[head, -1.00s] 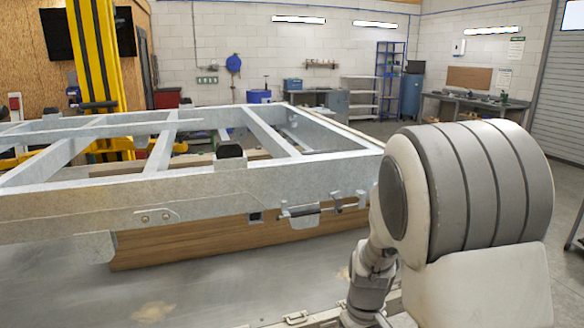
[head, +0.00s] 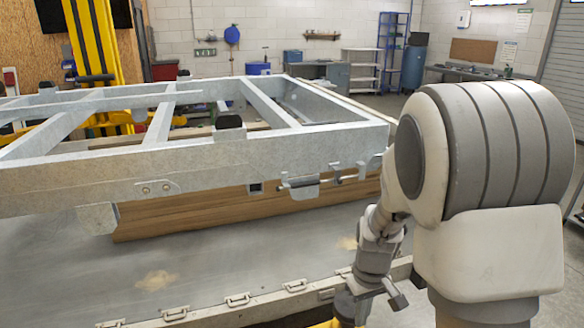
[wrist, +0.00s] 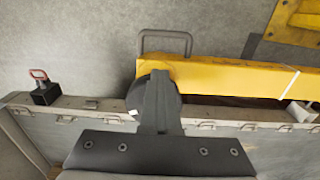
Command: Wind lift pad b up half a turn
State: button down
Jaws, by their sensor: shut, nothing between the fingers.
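A round black pad (wrist: 137,97) sits at the end of a yellow lift arm (wrist: 225,74) in the wrist view. No label shows, so I cannot tell whether it is lift pad b. My gripper (wrist: 159,78) is shut and empty, its dark fingers in front of the pad and hiding much of it. I cannot tell whether they touch it. A grey loop handle (wrist: 166,42) stands beside the pad end of the arm. In the head view my arm reaches down at the right, and the pad is not visible there.
The grey trailer frame (head: 225,160) lies on a wooden beam (head: 200,211) over a metal deck (head: 230,250). The deck's latched edge (wrist: 90,105) runs close to the pad. A black block with a red handle (wrist: 42,92) is at the left.

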jog(key=shift+w+d, duration=0.2)
jog(key=shift+d, duration=0.45)
jog(key=shift+w+d, duration=0.35)
jog(key=shift+d, duration=0.05)
jog(key=shift+s+d+b, duration=0.1)
jog(key=shift+d+b, duration=0.05)
jog(key=shift+b, duration=0.15)
notch_tip(320, 180, up, 6)
jog(key=p, duration=0.4)
jog(key=shift+s+d, duration=0.15)
jog(key=shift+s, duration=0.05)
